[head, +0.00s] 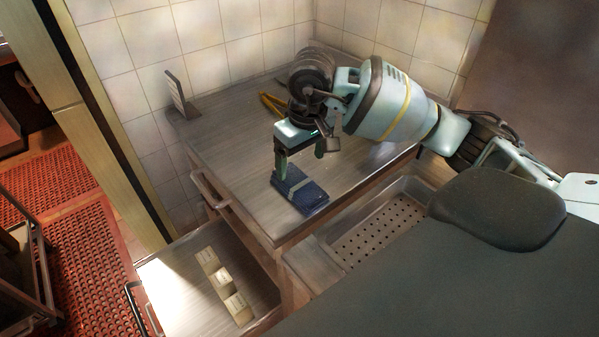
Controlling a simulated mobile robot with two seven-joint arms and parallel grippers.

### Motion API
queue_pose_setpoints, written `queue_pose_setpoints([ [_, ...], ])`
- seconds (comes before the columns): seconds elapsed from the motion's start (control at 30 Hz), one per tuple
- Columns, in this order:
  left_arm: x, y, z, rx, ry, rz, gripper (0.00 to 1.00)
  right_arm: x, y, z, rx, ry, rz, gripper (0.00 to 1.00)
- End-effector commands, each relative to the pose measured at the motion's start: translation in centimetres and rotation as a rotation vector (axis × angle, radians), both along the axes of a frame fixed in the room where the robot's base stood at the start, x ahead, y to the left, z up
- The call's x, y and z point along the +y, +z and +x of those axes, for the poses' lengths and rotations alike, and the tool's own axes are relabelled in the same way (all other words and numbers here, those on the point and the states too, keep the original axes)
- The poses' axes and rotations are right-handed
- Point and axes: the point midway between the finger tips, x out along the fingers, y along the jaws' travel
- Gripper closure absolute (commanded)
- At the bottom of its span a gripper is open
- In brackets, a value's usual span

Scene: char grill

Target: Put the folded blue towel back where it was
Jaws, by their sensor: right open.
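The folded blue towel (311,198) lies on the metal counter (232,130), near its front corner. A pale strip shows across its top. My right gripper (290,176) comes in from the right and points down at the towel's far left part. Its jaws are open, and one green finger shows in front at the towel's edge. The other finger is mostly hidden, and I cannot tell whether either touches the towel. My left gripper is not in the picture.
An open drawer (172,262) at lower left holds several small pale labelled blocks (225,283). A perforated metal tray (378,236) sits right of the towel. A small upright stand (177,93) and yellow-handled tool (271,103) are farther back. The counter left of the towel is clear.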

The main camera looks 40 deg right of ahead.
Motion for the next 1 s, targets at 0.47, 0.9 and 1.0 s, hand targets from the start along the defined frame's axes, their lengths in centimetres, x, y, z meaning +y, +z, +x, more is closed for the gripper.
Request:
queue_pose_setpoints([
  [0.47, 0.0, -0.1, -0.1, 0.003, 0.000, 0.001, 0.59, 0.0, 4.6, -0.6, 0.001, 0.000, -0.001, 0.17],
  [0.9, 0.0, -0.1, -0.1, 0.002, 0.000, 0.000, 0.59, 0.0, 4.5, -0.6, 0.001, 0.000, 0.000, 0.17],
  [1.0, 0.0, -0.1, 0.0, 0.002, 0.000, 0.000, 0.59, 0.0, 4.5, -0.6, 0.001, 0.000, 0.000, 0.17],
])
